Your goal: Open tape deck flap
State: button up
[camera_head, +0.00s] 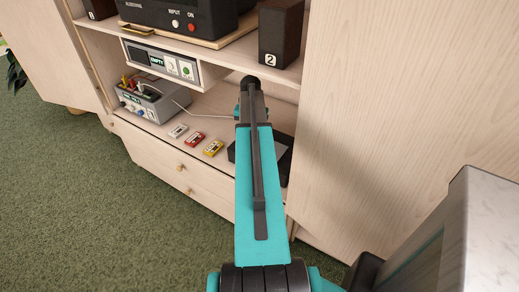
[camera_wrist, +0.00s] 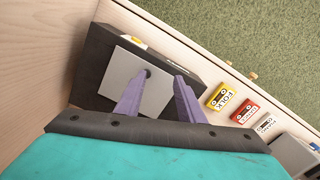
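A dark box with a flat grey plate on its face (camera_wrist: 115,78) lies on the lower shelf in the wrist view; it looks like the tape deck with its flap, though I cannot be sure. It shows in the head view (camera_head: 284,158), partly hidden behind my arm. My gripper (camera_wrist: 163,77) has two purple fingers spread apart with nothing between them. The left finger overlaps the grey plate and the right finger is near its right end; I cannot tell if they touch. In the head view my arm mostly hides the gripper.
A yellow cassette (camera_head: 213,148), a red cassette (camera_head: 195,139) and a white cassette (camera_head: 178,131) lie on the lower shelf. A grey box with cables (camera_head: 150,103) stands left. A panel reading EMPTY (camera_head: 157,60) is above. A tall cabinet side (camera_head: 400,110) bounds the right.

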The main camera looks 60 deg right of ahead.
jog(key=shift+m, duration=0.4)
jog(key=s+d+r, duration=0.2)
jog(key=d, duration=0.1)
jog(key=shift+r, duration=0.4)
jog(key=shift+f, duration=0.1)
jog(key=shift+f+p, duration=1.45)
jog(key=shift+f, duration=4.45)
grip_shut()
